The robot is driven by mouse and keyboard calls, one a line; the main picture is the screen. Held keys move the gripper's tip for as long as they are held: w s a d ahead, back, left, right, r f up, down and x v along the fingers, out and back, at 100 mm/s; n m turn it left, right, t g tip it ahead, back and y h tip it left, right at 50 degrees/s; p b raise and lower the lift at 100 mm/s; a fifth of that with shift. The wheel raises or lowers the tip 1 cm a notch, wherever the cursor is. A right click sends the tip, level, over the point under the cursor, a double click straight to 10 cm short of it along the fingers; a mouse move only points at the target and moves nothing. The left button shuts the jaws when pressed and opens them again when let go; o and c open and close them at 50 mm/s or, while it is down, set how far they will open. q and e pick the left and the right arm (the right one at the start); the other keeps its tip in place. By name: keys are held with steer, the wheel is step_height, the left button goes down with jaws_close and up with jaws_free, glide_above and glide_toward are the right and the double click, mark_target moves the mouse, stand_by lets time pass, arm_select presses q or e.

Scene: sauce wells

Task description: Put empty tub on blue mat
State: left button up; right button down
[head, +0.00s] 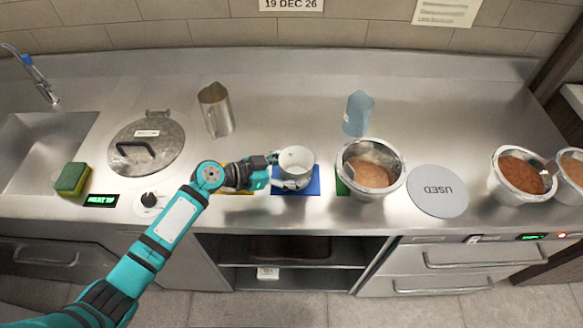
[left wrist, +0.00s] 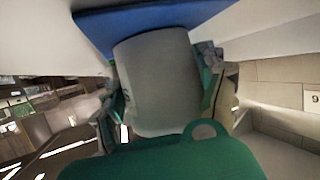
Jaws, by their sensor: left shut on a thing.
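The empty white tub (head: 296,159) is upright at the blue mat (head: 311,187), over its middle and back part. Its open top shows an empty inside. My left gripper (head: 286,180) is shut on the tub from the left, with its fingers on the tub's sides. In the left wrist view the grey-looking tub (left wrist: 158,85) fills the space between the fingers, and the blue mat (left wrist: 95,30) lies just beyond its far end. I cannot tell whether the tub's base touches the mat. My right gripper is not in view.
A steel pot of brown sauce (head: 372,172) stands close right of the blue mat, on a partly hidden green mat (head: 341,187). A grey "USED" disc (head: 438,191) lies further right. A metal jug (head: 216,110) and a blue jug (head: 358,113) stand behind. The counter between them is clear.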

arm_select(q)
steer(key=shift+f, duration=0.15)
steer(key=o, duration=1.6)
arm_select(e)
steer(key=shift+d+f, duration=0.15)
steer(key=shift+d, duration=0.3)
arm_select(q)
steer(key=shift+r, duration=0.25)
steer(key=b+v, duration=0.1)
steer(key=v, duration=0.4)
steer(key=b+v, duration=0.2)
steer(key=v, duration=0.3)
steer(key=shift+s+a+f, duration=0.1)
steer(key=shift+s+a, duration=0.05)
steer(key=shift+a, duration=0.15)
steer(key=shift+s+a+r, duration=0.25)
steer(key=shift+a+r, duration=0.2)
steer(key=shift+a, duration=0.1)
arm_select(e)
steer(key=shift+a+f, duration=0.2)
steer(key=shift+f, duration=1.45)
arm_select(q)
steer(key=shift+f, duration=0.1)
